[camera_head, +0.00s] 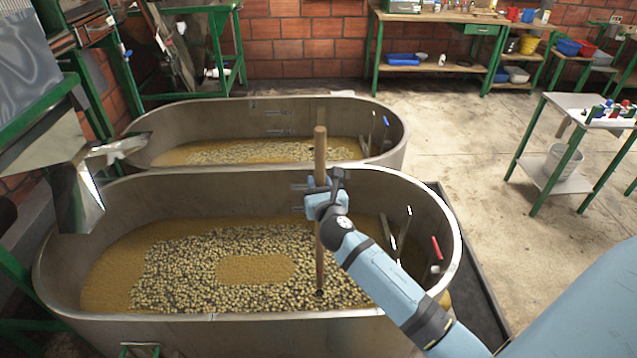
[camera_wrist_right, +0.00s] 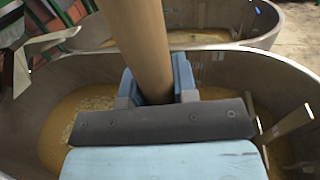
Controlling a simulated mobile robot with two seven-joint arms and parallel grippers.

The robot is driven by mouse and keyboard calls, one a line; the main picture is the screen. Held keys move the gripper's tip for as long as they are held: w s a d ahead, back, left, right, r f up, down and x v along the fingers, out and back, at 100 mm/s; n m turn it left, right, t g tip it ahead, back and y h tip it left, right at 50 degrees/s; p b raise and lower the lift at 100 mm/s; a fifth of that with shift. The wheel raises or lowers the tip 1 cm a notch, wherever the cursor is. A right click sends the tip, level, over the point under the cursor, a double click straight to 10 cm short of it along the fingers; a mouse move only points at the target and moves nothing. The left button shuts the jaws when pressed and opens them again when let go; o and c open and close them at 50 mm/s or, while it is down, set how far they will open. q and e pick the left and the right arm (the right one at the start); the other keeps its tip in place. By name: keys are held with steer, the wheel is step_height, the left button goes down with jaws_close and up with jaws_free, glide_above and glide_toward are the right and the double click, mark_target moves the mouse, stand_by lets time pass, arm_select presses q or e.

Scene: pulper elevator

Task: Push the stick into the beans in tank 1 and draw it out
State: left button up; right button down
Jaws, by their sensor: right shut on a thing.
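The wooden stick (camera_head: 320,150) stands nearly upright in the near tank (camera_head: 150,196), its lower end at the bean surface. My right gripper (camera_head: 322,198) is shut on the stick above the beans. In the right wrist view the stick (camera_wrist_right: 140,40) passes between the two blue fingers of the gripper (camera_wrist_right: 157,88). Pale beans (camera_head: 190,262) float in brownish water in the near tank, with a bare patch in the middle. I cannot tell how deep the stick's tip reaches. No tank number is readable. My left gripper is not in view.
A second tank (camera_head: 235,115) with beans stands behind the near one. A red-handled valve (camera_head: 436,247) is at the near tank's right end. A metal chute (camera_head: 85,190) hangs over the left side. A green-framed table (camera_head: 575,110) stands right; the floor between is clear.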

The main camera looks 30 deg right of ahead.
step_height(320, 180, up, 9)
steer(key=p, duration=0.8)
steer(key=shift+r, duration=0.15)
steer(key=shift+r+p, duration=0.4)
steer(key=shift+p, duration=0.1)
step_height(320, 180, up, 4)
steer(key=shift+r, duration=0.2)
step_height(320, 180, up, 9)
glide_above(322, 140)
steer(key=w, duration=0.3)
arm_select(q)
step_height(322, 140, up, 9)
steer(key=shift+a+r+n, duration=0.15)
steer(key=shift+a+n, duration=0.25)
arm_select(e)
steer(key=shift+s+d+f, duration=0.15)
steer(key=shift+s+d, duration=0.05)
steer(key=shift+d, duration=0.2)
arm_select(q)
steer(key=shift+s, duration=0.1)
